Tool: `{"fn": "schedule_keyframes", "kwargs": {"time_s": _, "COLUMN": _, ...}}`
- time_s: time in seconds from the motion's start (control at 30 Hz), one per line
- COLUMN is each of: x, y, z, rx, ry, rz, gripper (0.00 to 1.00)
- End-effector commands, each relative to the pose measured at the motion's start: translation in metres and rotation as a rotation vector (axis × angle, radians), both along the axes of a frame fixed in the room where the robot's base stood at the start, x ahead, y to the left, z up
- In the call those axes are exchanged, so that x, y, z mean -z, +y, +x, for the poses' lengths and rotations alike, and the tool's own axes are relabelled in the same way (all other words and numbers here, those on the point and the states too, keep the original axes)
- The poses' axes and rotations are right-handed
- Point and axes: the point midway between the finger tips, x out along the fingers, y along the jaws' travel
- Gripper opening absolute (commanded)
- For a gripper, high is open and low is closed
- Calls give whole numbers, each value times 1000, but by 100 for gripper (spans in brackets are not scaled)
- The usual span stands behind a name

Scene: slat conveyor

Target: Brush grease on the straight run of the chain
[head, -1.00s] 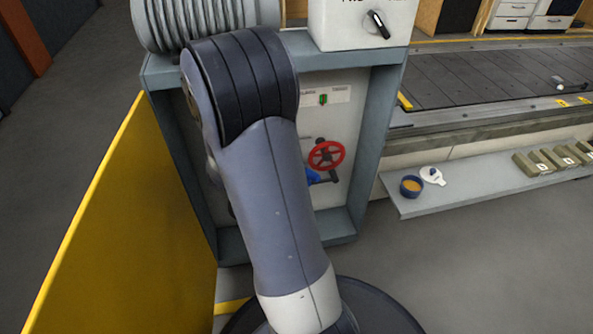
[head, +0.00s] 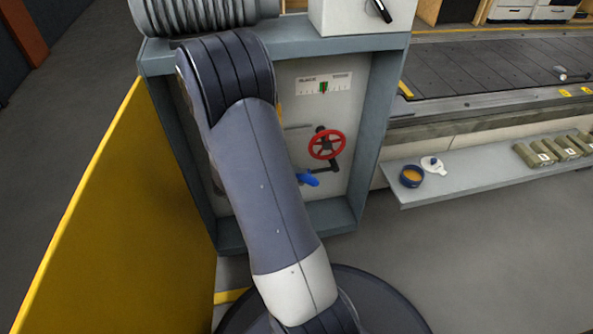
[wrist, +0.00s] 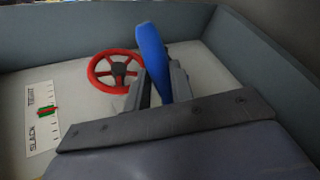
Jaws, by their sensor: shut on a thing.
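My gripper (wrist: 158,88) is shut on a blue handle (wrist: 150,58) in the wrist view. The blue handle also shows in the head view (head: 309,178), inside the open-fronted grey cabinet, just below the red handwheel. Its far end and any bristles are hidden, so I cannot tell what the tool touches. The chain does not show in either view. A blue pot (head: 411,176) with orange-brown grease stands open on the shelf at right. A white lid with a blue knob (head: 433,166) lies beside it.
The red handwheel (head: 326,144) is close to my gripper, left of it in the wrist view. The slack/tight gauge (head: 323,86) has a green mark. The cabinet frame (head: 365,130) surrounds the gripper; a yellow panel (head: 105,220) stands left. Several blocks (head: 560,148) sit on the shelf (head: 460,184).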

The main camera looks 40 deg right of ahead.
Motion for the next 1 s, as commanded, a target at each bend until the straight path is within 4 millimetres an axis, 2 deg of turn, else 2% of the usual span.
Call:
{"fn": "schedule_keyframes", "kwargs": {"time_s": 0.23, "x": 9, "y": 0, "z": 1, "rx": -2, "ry": 0, "rz": 0, "gripper": 0}}
{"fn": "schedule_keyframes", "kwargs": {"time_s": 0.5, "x": 32, "y": 1, "z": 0, "rx": -3, "ry": 1, "rz": 1, "gripper": 0}}
{"fn": "schedule_keyframes", "kwargs": {"time_s": 0.77, "x": 42, "y": 1, "z": -1, "rx": -2, "ry": -1, "rz": 0, "gripper": 0}}
{"fn": "schedule_keyframes", "kwargs": {"time_s": 1.0, "x": 61, "y": 1, "z": -1, "rx": -2, "ry": 3, "rz": 0, "gripper": 0}}
